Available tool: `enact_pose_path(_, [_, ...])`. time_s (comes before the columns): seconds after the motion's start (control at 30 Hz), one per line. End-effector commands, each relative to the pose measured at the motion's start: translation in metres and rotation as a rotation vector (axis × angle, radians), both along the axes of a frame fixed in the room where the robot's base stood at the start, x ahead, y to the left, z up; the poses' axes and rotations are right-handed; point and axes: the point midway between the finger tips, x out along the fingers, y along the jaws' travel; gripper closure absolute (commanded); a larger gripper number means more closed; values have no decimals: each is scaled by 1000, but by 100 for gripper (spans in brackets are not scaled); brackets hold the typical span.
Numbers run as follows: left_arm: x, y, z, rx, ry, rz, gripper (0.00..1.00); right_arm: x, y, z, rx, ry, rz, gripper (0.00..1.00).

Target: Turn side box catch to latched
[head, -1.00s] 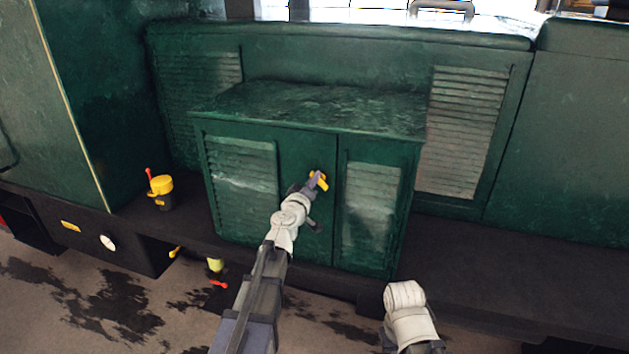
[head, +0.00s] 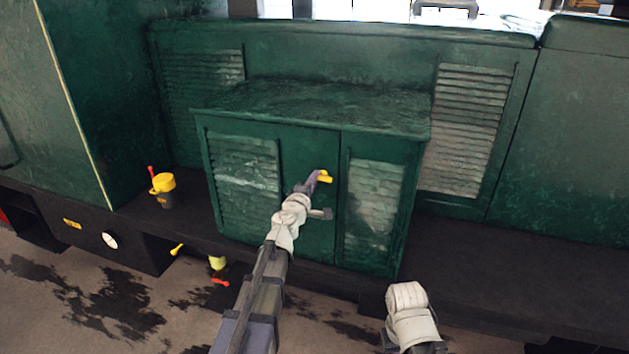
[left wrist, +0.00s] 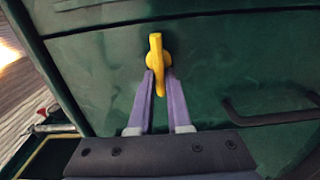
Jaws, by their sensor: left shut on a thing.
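The side box (head: 310,145) is a dark green cabinet with louvred panels on the tram's side. Its yellow catch (head: 326,177) sits on the front, just left of the vertical door seam, and points roughly sideways to the right. In the left wrist view the yellow catch (left wrist: 156,58) lies along the line of the fingers. My left gripper (head: 314,181) reaches it from the lower left. Its purple fingers (left wrist: 158,85) are closed around the catch's near end. Part of the catch is hidden between the fingers. My right arm shows only as a white link at the bottom; its gripper is out of view.
A yellow-topped fitting with a red lever (head: 163,187) stands on the dark ledge left of the box. A white gauge (head: 110,240) and small yellow and red handles sit lower left. A dark bar handle (left wrist: 270,115) shows in the left wrist view. The ledge to the right is clear.

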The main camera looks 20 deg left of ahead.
Motion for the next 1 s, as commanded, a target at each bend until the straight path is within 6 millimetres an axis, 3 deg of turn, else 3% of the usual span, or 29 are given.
enact_pose_path(0.6, [0, 0, -1, -36, 1, 1, 100, 0, 0, -1, 0, 0, 0, 100])
enact_pose_path(0.63, [0, 0, -1, -36, 1, 1, 80, 0, 0, -1, 0, 0, 0, 100])
enact_pose_path(0.7, [0, 0, -1, -36, 1, 1, 73, 0, 0, -1, 0, 0, 0, 100])
enact_pose_path(0.87, [0, 0, -1, -35, 1, 1, 55, 0, 0, -1, 0, 0, 0, 100])
enact_pose_path(1.0, [0, 0, -1, -34, 1, 0, 54, 0, 0, -1, 0, 0, 0, 100])
